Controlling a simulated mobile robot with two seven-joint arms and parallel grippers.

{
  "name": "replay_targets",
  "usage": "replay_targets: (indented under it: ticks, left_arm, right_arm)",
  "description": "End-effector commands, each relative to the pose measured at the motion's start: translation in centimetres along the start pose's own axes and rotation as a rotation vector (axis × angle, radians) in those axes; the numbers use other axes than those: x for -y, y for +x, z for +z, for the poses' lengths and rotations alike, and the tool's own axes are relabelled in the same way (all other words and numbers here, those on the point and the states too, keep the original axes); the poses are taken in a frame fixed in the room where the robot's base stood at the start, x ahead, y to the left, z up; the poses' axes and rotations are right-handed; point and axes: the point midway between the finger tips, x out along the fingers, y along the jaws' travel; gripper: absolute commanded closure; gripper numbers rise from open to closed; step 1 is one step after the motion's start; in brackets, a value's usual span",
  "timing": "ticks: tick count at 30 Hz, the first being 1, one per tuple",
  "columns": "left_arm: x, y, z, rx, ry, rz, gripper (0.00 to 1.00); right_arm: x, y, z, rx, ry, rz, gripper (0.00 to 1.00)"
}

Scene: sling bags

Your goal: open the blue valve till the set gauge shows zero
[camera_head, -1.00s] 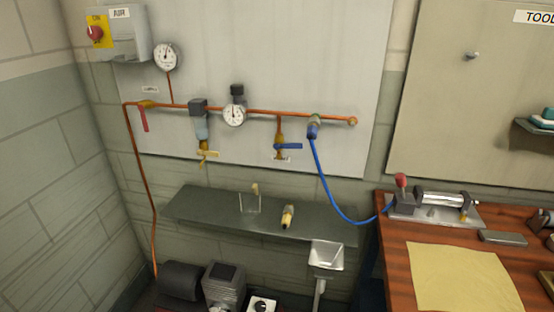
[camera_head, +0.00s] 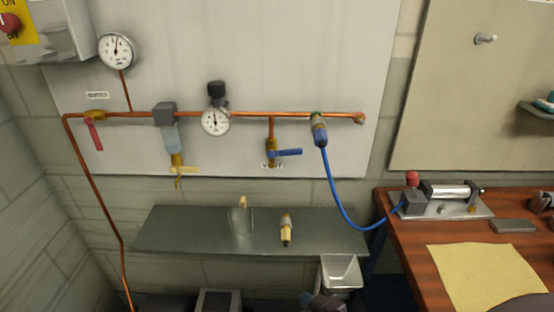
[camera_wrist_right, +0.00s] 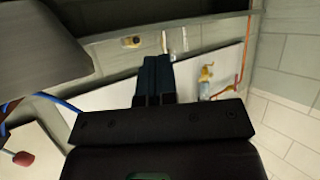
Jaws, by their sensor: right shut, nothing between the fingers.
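The blue valve (camera_head: 285,152) hangs on a short drop of the copper pipe, its blue lever lying horizontally to the right. The small round set gauge (camera_head: 215,122) sits on the pipe left of it, under a black knob; its needle points roughly upward and the figures are too small to read. My right gripper (camera_head: 325,301) shows as a dark shape at the bottom edge, well below the valve. In the right wrist view its fingers (camera_wrist_right: 156,72) are together and empty. My left gripper is not in view.
A larger gauge (camera_head: 117,50), a red lever (camera_head: 94,134) and a yellow valve (camera_head: 180,170) are on the same pipe run. A blue hose (camera_head: 340,196) hangs right of the blue valve.

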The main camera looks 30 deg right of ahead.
Motion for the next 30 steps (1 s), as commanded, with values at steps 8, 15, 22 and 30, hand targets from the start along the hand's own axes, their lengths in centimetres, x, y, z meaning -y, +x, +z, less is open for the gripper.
replay_targets:
  ticks: [8, 15, 22, 30]
  left_arm:
    - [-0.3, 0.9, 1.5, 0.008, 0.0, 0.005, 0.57]
    - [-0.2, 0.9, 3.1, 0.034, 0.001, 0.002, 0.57]
    - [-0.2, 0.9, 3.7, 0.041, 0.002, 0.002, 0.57]
    - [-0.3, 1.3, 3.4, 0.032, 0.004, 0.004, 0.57]
  right_arm:
    - [-0.2, 7.6, -8.2, -0.307, 0.415, -0.12, 1.0]
    - [-1.5, 10.5, -14.2, -0.549, 0.948, -0.323, 1.0]
    - [-3.6, 11.0, -17.9, -0.714, 1.424, -0.578, 1.0]
    - [-6.4, 10.3, -19.9, -0.83, 1.911, -0.96, 1.0]
